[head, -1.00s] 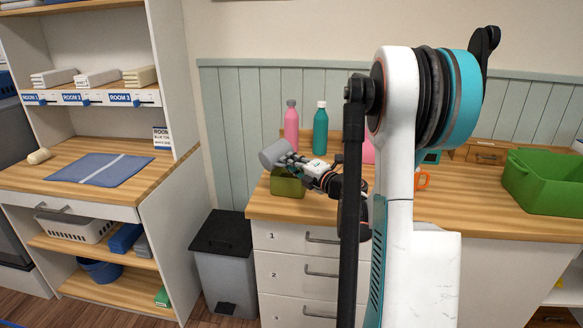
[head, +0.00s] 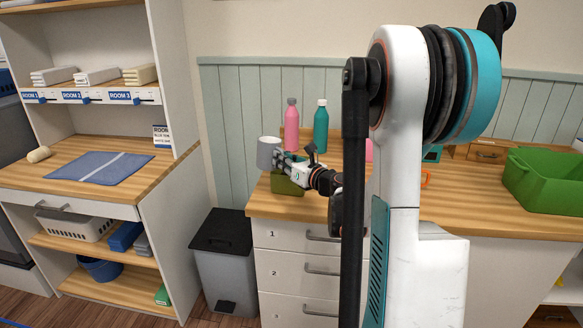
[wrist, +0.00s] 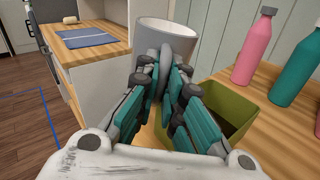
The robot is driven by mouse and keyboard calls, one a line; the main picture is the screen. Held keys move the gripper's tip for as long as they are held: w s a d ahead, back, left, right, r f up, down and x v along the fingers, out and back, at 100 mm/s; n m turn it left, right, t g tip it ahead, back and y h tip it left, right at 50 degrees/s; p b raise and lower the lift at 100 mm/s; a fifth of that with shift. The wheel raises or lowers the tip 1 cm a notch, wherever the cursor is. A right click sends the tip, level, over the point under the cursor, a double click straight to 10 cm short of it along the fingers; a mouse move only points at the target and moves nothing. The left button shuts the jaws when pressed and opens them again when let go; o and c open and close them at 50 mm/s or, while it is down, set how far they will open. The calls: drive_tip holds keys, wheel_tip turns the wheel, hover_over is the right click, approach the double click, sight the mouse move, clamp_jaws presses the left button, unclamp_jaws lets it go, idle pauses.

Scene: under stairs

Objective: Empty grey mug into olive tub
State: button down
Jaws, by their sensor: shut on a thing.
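The grey mug (head: 267,153) is held by my gripper (head: 283,161) near the left end of the counter. It stands about upright in the head view, a little above the counter and to the upper left of the olive tub. In the wrist view the mug (wrist: 168,38) is beyond the fingers (wrist: 160,85), which are shut on it. Its inside is hardly visible, so its contents cannot be told. The olive tub (head: 288,186) stands on the counter, partly behind my gripper. In the wrist view the tub (wrist: 238,105) is right of the fingers, and the part of its inside in view looks dark.
A pink bottle (head: 291,128) and a teal bottle (head: 320,130) stand behind the tub. A green crate (head: 545,185) is at the counter's right. A grey bin (head: 224,265) stands on the floor left of the drawers. The counter's left edge is close to the mug.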

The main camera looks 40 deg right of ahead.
sight(273, 145)
drive_tip(key=shift+n, duration=0.8)
drive_tip(key=shift+a+r+p, duration=0.25)
drive_tip(key=shift+r+p, duration=0.5)
drive_tip(key=shift+r, duration=0.25)
drive_tip(key=shift+a+r+p, duration=0.2)
drive_tip(key=shift+r+p, duration=0.55)
drive_tip(key=shift+r, duration=0.25)
drive_tip(key=shift+f, duration=0.1)
